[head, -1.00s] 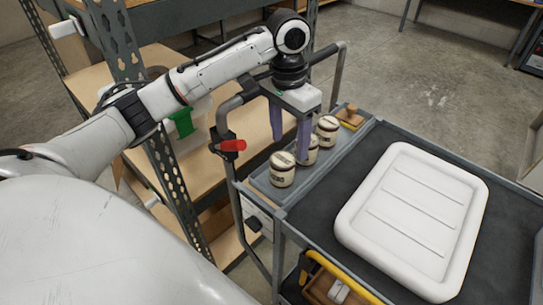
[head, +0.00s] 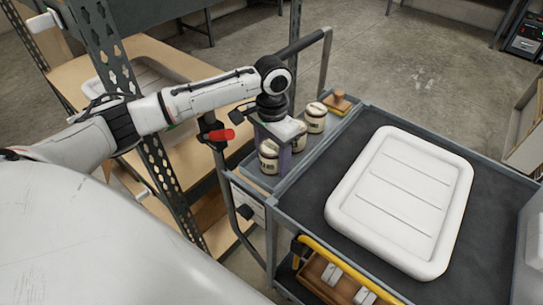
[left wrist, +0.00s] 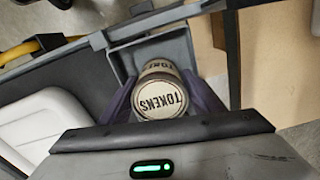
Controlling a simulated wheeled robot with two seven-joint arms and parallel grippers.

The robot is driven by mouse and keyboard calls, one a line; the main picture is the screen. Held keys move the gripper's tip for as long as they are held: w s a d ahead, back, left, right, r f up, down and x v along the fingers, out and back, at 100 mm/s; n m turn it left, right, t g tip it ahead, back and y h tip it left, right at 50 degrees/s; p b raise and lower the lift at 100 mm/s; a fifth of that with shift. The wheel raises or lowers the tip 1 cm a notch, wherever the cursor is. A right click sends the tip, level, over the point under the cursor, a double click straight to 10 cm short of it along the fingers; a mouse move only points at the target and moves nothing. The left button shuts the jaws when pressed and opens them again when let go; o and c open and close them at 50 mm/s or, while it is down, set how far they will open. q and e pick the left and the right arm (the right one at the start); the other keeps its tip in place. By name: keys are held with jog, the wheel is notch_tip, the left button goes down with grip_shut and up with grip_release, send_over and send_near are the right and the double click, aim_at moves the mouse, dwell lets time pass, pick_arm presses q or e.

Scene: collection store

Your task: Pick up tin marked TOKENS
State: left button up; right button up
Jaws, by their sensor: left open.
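The tin marked TOKENS (left wrist: 160,102) is a cream, round tin with dark lettering on its lid, upside down in the left wrist view. It appears to be the nearest tin (head: 268,158) in the head view, upright at the near end of the cart's narrow grey tray (head: 252,179). My left gripper (head: 272,150) points down over it, open, with a purple finger on each side of the tin. I cannot tell whether the fingers touch it. My right gripper is out of view.
A similar tin (head: 316,118) stands farther along the tray, and another (head: 299,139) is partly hidden by my gripper. A white lid-like panel (head: 400,200) covers much of the cart top. A shelf rack stands left.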

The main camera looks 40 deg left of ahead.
pick_arm(q)
jog(key=shift+r, duration=0.1)
jog(key=c, duration=1.1)
